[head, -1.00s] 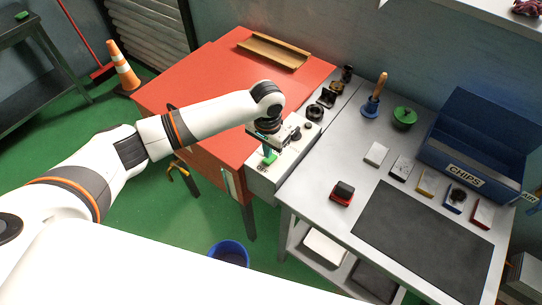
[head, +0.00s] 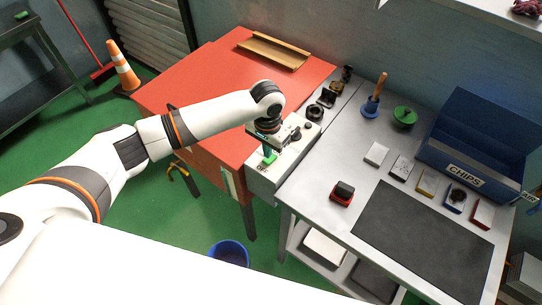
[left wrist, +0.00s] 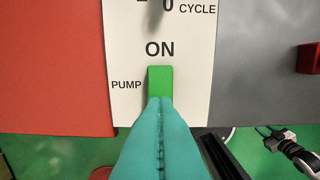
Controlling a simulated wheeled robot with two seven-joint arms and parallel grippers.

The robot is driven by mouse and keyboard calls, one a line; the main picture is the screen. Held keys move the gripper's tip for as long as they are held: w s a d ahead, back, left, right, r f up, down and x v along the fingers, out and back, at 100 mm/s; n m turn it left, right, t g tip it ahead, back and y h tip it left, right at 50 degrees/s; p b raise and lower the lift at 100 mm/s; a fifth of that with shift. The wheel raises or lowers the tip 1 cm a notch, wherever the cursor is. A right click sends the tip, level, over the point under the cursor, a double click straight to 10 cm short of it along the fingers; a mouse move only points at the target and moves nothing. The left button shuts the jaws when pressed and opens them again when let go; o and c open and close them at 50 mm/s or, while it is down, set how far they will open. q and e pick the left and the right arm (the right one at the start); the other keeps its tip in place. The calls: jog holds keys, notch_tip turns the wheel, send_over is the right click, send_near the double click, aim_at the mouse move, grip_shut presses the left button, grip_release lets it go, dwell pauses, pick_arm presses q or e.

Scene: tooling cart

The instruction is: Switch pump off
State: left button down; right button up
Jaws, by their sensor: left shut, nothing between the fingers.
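The pump switch is a green rocker (left wrist: 160,80) on a white panel (left wrist: 127,45), with "PUMP" at its left and "ON" above it. My left gripper (left wrist: 160,104) is shut and empty, its teal fingertips over the lower part of the green rocker. Whether they touch it or hover just above it, I cannot tell. The fingers hide the rocker's lower end and anything printed below. In the head view the left gripper (head: 270,151) points down at the front of the panel. My right gripper is not in view.
A "CYCLE" control (left wrist: 168,5) sits above the pump switch. A red-orange surface (head: 200,85) lies left of the panel. The grey bench (head: 330,165) at right holds a red-and-black block (head: 342,193), a dark mat (head: 425,240) and a blue chips bin (head: 475,150).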

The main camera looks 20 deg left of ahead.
aim_at(268, 160)
pick_arm(q)
jog(key=shift+f+b, duration=0.4)
jog(key=shift+f, duration=0.8)
dwell(0.4)
jog(key=shift+r, duration=0.1)
notch_tip(268, 160, up, 7)
jog(key=p, duration=0.8)
dwell(0.4)
